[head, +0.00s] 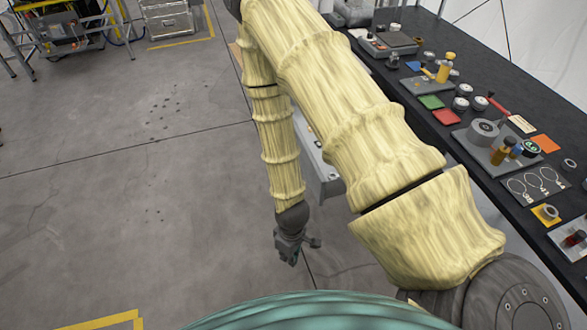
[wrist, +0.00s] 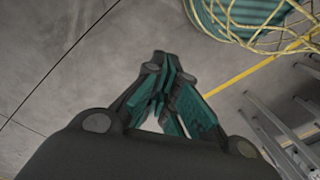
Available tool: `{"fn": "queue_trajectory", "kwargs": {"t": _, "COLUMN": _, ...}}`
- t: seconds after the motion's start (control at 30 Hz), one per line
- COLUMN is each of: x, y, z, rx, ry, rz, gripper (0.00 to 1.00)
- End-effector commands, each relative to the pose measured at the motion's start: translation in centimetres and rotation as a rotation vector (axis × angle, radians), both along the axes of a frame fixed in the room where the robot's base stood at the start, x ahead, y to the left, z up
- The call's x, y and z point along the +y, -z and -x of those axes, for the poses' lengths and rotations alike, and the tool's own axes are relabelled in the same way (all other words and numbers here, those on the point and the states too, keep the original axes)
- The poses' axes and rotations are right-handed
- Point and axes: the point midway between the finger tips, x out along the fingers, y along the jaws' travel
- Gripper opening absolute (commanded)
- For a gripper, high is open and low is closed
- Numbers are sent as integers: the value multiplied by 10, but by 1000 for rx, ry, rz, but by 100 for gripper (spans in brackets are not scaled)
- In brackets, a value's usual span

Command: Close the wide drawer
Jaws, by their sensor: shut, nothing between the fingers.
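A grey drawer (head: 326,182) appears to stick out from under the dark workbench, partly hidden behind my arm in the head view. Only its front corner and part of its side show, so I cannot tell how far it is open. My gripper (head: 291,252) hangs low over the floor, left of and nearer than the drawer, apart from it. In the wrist view my gripper (wrist: 160,88) has its dark and teal fingers together with nothing between them. The drawer cannot be made out in the wrist view.
The black workbench top (head: 435,135) runs along the right with several small parts and coloured plates on it. The concrete floor (head: 130,200) on the left is clear. A metal case (head: 170,20) stands at the back. A metal frame (wrist: 285,130) shows at right in the wrist view.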

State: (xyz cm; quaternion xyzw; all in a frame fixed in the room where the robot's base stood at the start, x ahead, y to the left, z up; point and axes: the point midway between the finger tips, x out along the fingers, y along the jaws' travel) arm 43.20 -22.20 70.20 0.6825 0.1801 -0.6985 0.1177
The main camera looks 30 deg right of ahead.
Motion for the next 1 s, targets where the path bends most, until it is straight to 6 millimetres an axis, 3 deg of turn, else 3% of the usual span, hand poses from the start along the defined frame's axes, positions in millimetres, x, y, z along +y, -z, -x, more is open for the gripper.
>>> {"fn": "queue_trajectory", "kwargs": {"t": 0.03, "x": -3, "y": -8, "z": -28, "rx": -11, "ry": -80, "rz": 0, "gripper": 0}}
{"fn": "queue_trajectory", "kwargs": {"t": 0.17, "x": -17, "y": -37, "z": -85, "rx": -8, "ry": -307, "rz": 21, "gripper": 0}}
{"fn": "queue_trajectory", "kwargs": {"t": 0.3, "x": -42, "y": -82, "z": -144, "rx": 4, "ry": -542, "rz": 79, "gripper": 0}}
{"fn": "queue_trajectory", "kwargs": {"t": 0.5, "x": -79, "y": -149, "z": -206, "rx": 42, "ry": -790, "rz": 182, "gripper": 0}}
{"fn": "queue_trajectory", "kwargs": {"t": 0.6, "x": -93, "y": -173, "z": -222, "rx": 64, "ry": -862, "rz": 221, "gripper": 0}}
{"fn": "queue_trajectory", "kwargs": {"t": 0.73, "x": -102, "y": -190, "z": -233, "rx": 81, "ry": -908, "rz": 248, "gripper": 0}}
{"fn": "queue_trajectory", "kwargs": {"t": 0.87, "x": -106, "y": -190, "z": -234, "rx": 87, "ry": -919, "rz": 254, "gripper": 0}}
{"fn": "queue_trajectory", "kwargs": {"t": 1.0, "x": -108, "y": -177, "z": -233, "rx": 89, "ry": -919, "rz": 253, "gripper": 0}}
